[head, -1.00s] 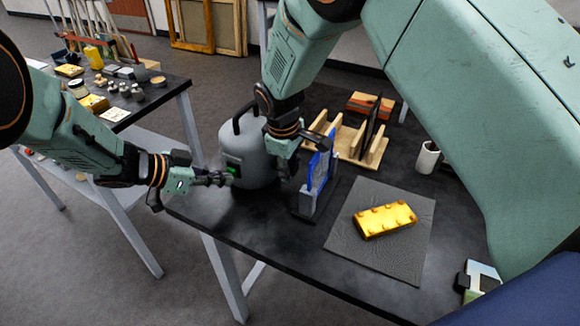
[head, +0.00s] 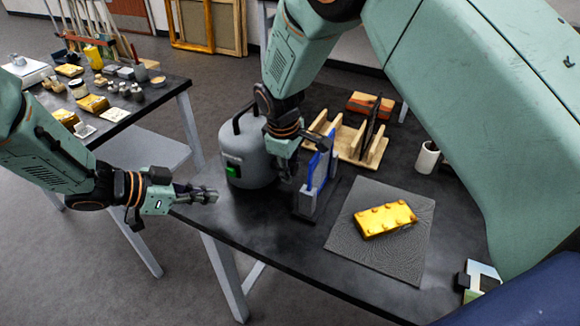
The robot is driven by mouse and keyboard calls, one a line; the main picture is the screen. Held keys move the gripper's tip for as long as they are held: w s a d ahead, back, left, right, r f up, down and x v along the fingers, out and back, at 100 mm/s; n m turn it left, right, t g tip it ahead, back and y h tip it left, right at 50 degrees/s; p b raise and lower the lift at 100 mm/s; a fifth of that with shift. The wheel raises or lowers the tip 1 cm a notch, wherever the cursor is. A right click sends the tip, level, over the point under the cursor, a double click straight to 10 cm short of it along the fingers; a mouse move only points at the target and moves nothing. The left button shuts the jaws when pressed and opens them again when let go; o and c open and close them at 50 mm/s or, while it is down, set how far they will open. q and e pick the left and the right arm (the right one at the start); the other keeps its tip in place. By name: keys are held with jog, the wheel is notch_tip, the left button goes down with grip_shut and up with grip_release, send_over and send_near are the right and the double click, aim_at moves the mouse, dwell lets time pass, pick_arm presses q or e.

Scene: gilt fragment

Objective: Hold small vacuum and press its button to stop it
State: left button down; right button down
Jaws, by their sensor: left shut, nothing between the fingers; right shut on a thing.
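The small vacuum (head: 243,148) is a grey rounded canister with a black top handle. It stands upright on the black table, and a green button (head: 233,169) shows on its front left side. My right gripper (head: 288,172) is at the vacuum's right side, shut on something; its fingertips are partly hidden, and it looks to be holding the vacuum. My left gripper (head: 212,195) is shut and empty, in front and to the left of the vacuum, apart from the button, near the table's left edge.
A blue and grey upright holder (head: 318,180) stands close right of my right gripper. A gold fragment (head: 385,219) lies on a grey mat (head: 408,262). A wooden rack (head: 345,140), an orange block (head: 370,105) and a white cup (head: 427,157) are behind. A second table (head: 165,98) with small items stands left.

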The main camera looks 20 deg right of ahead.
pick_arm(q)
jog(key=shift+s+a, duration=0.35)
jog(key=shift+a, duration=0.05)
pick_arm(e)
jog(key=c, duration=0.9)
grip_release()
